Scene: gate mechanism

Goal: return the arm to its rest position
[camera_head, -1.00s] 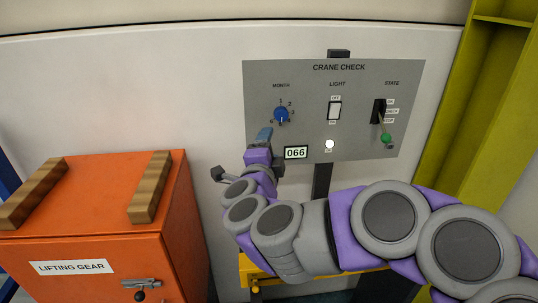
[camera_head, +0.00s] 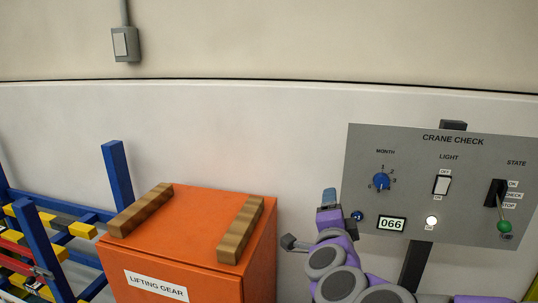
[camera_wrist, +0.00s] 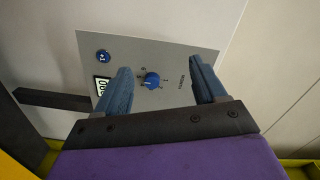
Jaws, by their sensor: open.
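My gripper (camera_head: 329,197) is at the lower left of the grey crane check panel (camera_head: 410,230) in the head view. In the wrist view my gripper (camera_wrist: 158,88) has its two blue fingers spread apart, with nothing between them touching. The blue month knob (camera_wrist: 152,80) shows beyond the gap, on the panel (camera_wrist: 150,45). The knob (camera_head: 381,181) also shows in the head view, apart from the fingers. My arm is bent, its purple and grey links at the bottom right of the head view.
An orange lifting gear cabinet (camera_head: 190,255) with two wooden bars on top stands left of my arm. The panel has a white light switch (camera_head: 442,185), a lit white lamp (camera_head: 431,221), a display (camera_head: 391,224) reading 066 and a green-knobbed lever (camera_head: 504,226). A blue rack (camera_head: 117,175) is far left.

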